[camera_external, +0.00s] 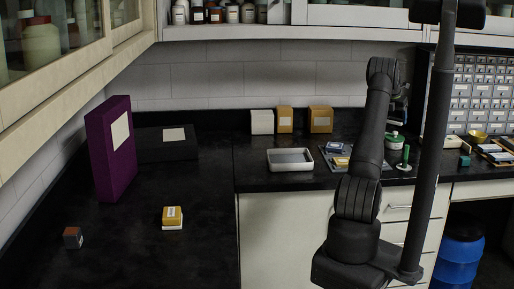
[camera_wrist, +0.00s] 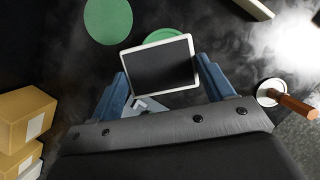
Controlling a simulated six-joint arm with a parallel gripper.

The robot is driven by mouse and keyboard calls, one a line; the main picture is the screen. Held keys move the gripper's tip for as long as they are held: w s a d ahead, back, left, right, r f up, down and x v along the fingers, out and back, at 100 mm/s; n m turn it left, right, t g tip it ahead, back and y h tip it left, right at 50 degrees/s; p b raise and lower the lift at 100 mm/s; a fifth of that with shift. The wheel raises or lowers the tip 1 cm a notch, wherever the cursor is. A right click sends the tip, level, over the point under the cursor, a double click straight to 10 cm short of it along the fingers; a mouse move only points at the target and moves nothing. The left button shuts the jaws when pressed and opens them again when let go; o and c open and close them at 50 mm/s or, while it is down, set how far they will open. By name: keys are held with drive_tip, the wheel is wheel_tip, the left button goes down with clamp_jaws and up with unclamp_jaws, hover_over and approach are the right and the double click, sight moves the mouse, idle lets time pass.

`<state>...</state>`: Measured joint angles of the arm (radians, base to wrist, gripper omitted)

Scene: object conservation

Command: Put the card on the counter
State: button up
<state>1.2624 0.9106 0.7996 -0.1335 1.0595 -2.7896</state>
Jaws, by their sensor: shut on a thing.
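A flat dark rectangle with a pale rim, which looks like the card (camera_wrist: 163,66), sits between the two blue fingers of my gripper (camera_wrist: 161,69) in the wrist view. The gripper is shut on it. In the external view my gripper (camera_external: 400,108) is mostly hidden behind my arm, above the right part of the counter, and the card cannot be made out there. The black counter (camera_external: 205,190) runs along the left and the back wall.
A white tray (camera_external: 290,160), yellow boxes (camera_external: 320,120) and a green-lidded jar (camera_external: 393,141) stand on the back counter. A purple binder-like box (camera_external: 110,150), a small yellow-topped box (camera_external: 172,217) and a small dark block (camera_external: 72,238) stand left. Counter between them is clear.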

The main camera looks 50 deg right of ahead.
drive_tip(key=w+f, duration=0.2)
drive_tip(key=w, duration=0.1)
drive_tip(key=w+f, duration=0.2)
drive_tip(key=w, duration=0.2)
drive_tip(key=w+d+f, duration=0.1)
drive_tip(key=w+f, duration=0.1)
drive_tip(key=w, duration=0.2)
drive_tip(key=shift+w+d+f, duration=0.1)
drive_tip(key=shift+w+f, duration=0.15)
drive_tip(key=shift+f, duration=2.2)
drive_tip(key=shift+f, duration=0.15)
drive_tip(key=o, duration=1)
drive_tip(key=v, duration=1.2)
